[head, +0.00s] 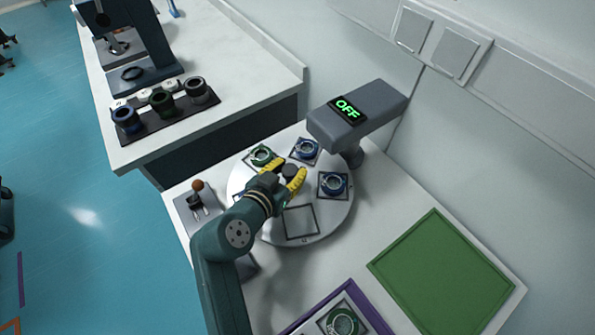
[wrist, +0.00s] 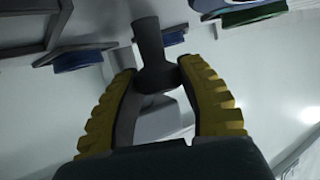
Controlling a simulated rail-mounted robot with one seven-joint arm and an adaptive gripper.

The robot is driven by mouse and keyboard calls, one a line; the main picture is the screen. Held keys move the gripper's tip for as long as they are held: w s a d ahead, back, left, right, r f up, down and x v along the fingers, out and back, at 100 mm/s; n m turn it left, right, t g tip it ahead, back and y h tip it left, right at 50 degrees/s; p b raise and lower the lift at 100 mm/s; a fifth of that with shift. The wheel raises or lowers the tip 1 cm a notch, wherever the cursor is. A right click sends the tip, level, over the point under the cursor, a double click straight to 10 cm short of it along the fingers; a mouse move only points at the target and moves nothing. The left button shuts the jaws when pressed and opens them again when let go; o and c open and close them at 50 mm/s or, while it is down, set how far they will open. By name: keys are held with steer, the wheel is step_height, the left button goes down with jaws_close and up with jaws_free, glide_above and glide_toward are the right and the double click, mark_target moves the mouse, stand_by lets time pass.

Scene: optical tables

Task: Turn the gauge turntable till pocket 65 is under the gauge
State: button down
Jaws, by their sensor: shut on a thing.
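The gauge turntable (head: 337,213) is a round pale plate with square pockets. A green ring (head: 260,154), a blue ring (head: 305,148) and another blue ring (head: 333,184) sit in pockets. A front pocket (head: 300,221) is empty. My arm hides part of the left side. My gripper (head: 284,174) is shut on the dark central knob (head: 291,170); the wrist view shows the knob (wrist: 153,60) between its yellow fingers (wrist: 155,82). The grey gauge (head: 375,108) overhangs the back right rim and its display (head: 347,109) reads OFF. I cannot read any pocket number.
A lever with a brown knob (head: 197,186) stands left of the turntable. A green tray (head: 440,272) lies at the right, and a purple-edged tray (head: 369,308) is at the front. A dark rack (head: 168,121) with several rings stands on the bench behind.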

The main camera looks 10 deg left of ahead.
steer(key=shift+f, duration=0.2)
steer(key=c, duration=0.6)
jaws_free()
steer(key=shift+r, duration=0.1)
steer(key=shift+r, duration=0.1)
steer(key=shift+s+a+r, duration=0.15)
steer(key=shift+s, duration=0.15)
steer(key=v, duration=1.1)
steer(key=shift+s, duration=0.15)
